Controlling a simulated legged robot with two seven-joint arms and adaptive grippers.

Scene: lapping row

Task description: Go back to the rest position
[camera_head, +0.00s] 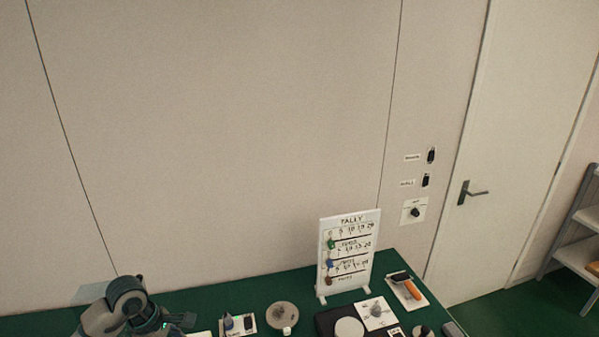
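My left gripper (184,321) is low at the left of the head view, over the green table (215,297). Its dark fingers are small and partly cut off by the bottom edge, so I cannot tell whether they are open or hold anything. A small card with dark and blue pieces (238,325) lies just right of it. My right gripper is not in view.
A white tally board (348,255) with coloured pegs stands on the table. Around it are a round grey disc (282,315), a black pad with a pale disc (349,328) and an orange-handled tool (411,288). A door (510,150) and shelf (578,255) are at right.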

